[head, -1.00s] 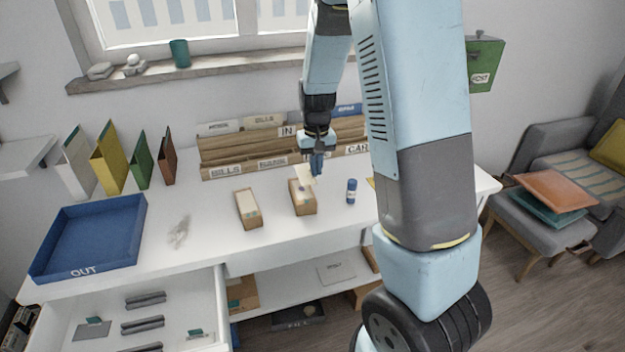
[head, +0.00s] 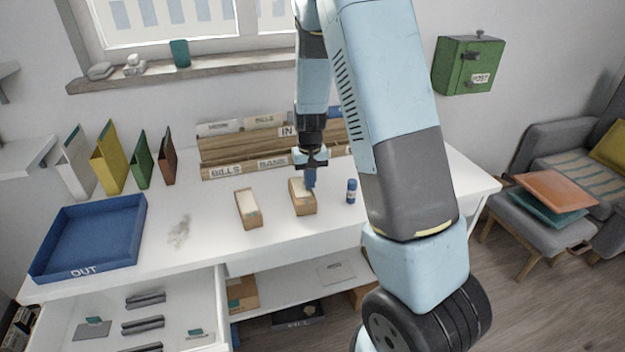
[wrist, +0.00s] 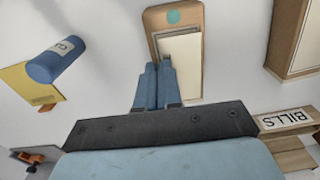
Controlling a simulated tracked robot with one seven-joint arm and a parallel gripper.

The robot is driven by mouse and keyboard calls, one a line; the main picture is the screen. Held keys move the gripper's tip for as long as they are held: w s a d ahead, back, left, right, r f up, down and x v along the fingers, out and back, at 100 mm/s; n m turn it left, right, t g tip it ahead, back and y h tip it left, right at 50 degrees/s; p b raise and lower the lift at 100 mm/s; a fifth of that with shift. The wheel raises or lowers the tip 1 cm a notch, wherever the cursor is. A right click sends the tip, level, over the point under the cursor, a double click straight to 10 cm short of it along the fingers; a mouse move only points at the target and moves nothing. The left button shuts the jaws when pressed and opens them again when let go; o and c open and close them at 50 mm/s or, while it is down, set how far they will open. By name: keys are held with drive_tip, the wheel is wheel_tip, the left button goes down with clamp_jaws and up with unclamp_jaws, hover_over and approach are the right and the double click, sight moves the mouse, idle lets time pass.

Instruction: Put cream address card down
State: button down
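The cream address card (wrist: 189,62) lies low at a small open wooden card box (wrist: 159,17) in the wrist view. It also shows at the top of that box (head: 304,208) in the head view, partly hidden by my fingers. My gripper (head: 310,184) points down over the box. In the wrist view my two blue fingers (wrist: 158,66) are close together at the card's left edge and look shut on it. The fingertips hide the exact contact.
A second card box (head: 248,208) stands to the left and a blue glue tube (head: 351,191) to the right. A wooden sorter (head: 235,155) stands behind. The blue OUT tray (head: 90,235) is at the left. The desk front between tray and box is mostly clear.

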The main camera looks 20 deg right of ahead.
drive_tip(key=shift+f, duration=0.1)
drive_tip(key=c, duration=1.3)
unclamp_jaws()
wheel_tip(320, 180, up, 12)
drive_tip(key=f, duration=0.1)
drive_tip(key=s+r+t, duration=0.3)
drive_tip(key=s+r, duration=1)
drive_tip(key=r, duration=0.2)
drive_tip(key=s+r+t, duration=0.1)
drive_tip(key=s+r, duration=0.1)
drive_tip(key=s, duration=0.5)
drive_tip(key=s+r+t, duration=0.1)
drive_tip(key=s+r, duration=0.1)
drive_tip(key=s, duration=0.6)
drive_tip(key=shift+s+d+r+n+t, duration=0.15)
drive_tip(key=shift+d+r+n+t, duration=0.15)
drive_tip(key=shift+d, duration=0.1)
